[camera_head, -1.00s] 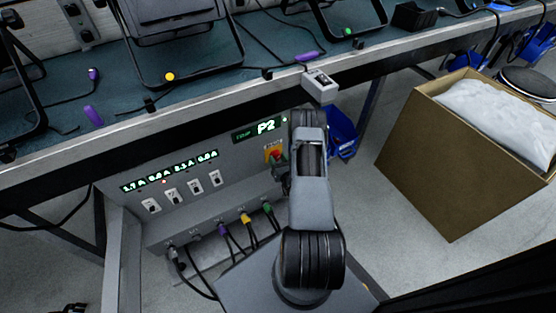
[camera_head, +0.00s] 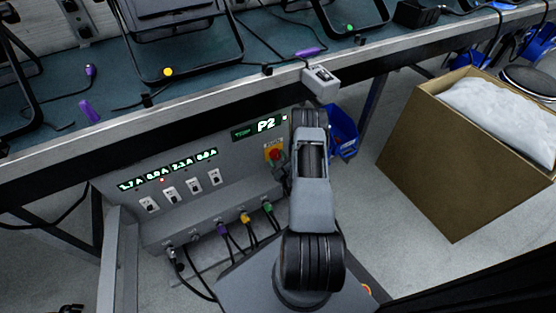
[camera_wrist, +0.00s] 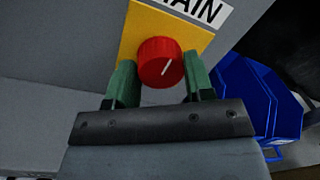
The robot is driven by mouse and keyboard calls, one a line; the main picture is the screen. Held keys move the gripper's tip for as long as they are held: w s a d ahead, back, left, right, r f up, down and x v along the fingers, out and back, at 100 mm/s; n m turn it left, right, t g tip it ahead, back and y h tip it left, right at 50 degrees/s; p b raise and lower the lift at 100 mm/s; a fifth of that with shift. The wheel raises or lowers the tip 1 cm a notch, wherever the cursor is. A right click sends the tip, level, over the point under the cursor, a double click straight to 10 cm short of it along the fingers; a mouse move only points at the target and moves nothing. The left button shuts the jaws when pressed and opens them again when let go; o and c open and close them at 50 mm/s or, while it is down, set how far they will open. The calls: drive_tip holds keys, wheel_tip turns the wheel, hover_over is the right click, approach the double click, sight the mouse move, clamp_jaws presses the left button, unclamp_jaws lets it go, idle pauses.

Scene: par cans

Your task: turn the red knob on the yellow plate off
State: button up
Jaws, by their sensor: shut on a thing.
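The red knob (camera_wrist: 160,62) sits on the yellow plate (camera_wrist: 131,37), under a white label reading MAIN, in the wrist view. Its white line runs slanted, from lower left to upper right. My gripper (camera_wrist: 160,84) has one green finger on each side of the knob and is shut on it. In the head view the knob (camera_head: 275,155) and the yellow plate (camera_head: 267,152) show on the front of the grey panel, left of my arm. My gripper (camera_head: 284,172) is mostly hidden behind my arm there.
The grey panel has a lit P2 display (camera_head: 265,125), several small switches (camera_head: 171,195) and plugged cables below. A grey box (camera_head: 321,83) hangs at the bench edge (camera_head: 210,110). A blue bin (camera_head: 343,130) is right of my arm. A cardboard box (camera_head: 430,165) stands further right.

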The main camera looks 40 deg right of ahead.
drive_tip(key=n+b, duration=0.1)
drive_tip(key=n, duration=0.3)
drive_tip(key=shift+f+n, duration=0.1)
drive_tip(key=shift+n, duration=0.3)
drive_tip(key=shift+d+n+y+b, duration=0.1)
drive_tip(key=shift+n+y+b, duration=0.3)
drive_tip(key=shift+n, duration=1.9)
drive_tip(key=o, duration=0.9)
drive_tip(key=shift+o, duration=0.2)
drive_tip(key=s+a+p, duration=0.2)
drive_tip(key=s+p, duration=0.1)
drive_tip(key=s, duration=1)
drive_tip(key=shift+s+f+p, duration=0.35)
drive_tip(key=shift+f, duration=0.1)
